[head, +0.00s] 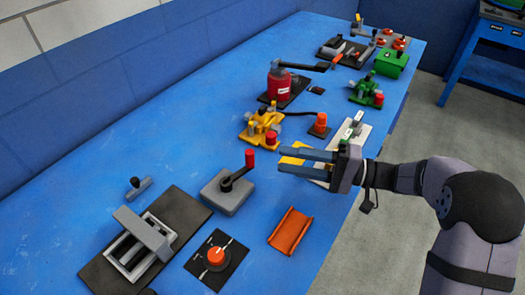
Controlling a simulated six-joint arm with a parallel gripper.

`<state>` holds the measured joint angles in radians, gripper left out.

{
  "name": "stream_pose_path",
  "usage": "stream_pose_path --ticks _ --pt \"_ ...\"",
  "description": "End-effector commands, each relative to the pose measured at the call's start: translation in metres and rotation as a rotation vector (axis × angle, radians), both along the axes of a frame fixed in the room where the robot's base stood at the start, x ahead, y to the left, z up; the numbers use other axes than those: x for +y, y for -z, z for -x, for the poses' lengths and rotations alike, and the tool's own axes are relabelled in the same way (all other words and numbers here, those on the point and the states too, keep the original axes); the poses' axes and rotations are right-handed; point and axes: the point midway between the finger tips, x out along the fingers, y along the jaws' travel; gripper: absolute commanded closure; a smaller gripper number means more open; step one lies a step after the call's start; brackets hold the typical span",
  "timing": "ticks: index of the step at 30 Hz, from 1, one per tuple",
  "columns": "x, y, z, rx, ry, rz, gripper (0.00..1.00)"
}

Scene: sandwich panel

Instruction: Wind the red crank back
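The crank is a grey block (226,196) on the blue bench with a black arm (236,176) and an upright red knob (250,159). The arm points up and to the right in the head view. My gripper (281,159) reaches in from the right, with its two grey fingers pointing left towards the red knob. The fingers are apart with an empty gap between them. The tips appear a short way right of the knob, not touching it. How their height compares with the knob is hard to tell.
A yellow clamp device (260,127) stands behind the crank. An orange channel (292,230), a dial panel (216,258) and a black plate with a grey frame (178,215) lie in front. A grey T-shaped piece (138,187) is at left. Blue bench surface (190,130) behind left is clear.

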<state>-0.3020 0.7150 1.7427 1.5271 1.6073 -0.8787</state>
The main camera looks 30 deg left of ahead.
Motion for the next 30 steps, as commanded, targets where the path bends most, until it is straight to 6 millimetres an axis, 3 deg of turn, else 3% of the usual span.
stream_pose_path --ticks 1,10,20,30 --pt "0.005 -0.015 0.006 0.008 -0.015 0.003 0.63" --pt "0.041 -0.06 0.029 -0.052 -0.16 0.049 0.63" --pt "0.047 -0.034 0.012 0.329 -0.141 0.455 0.63" --pt "0.043 -0.018 -0.002 0.898 0.05 0.82 0.63"
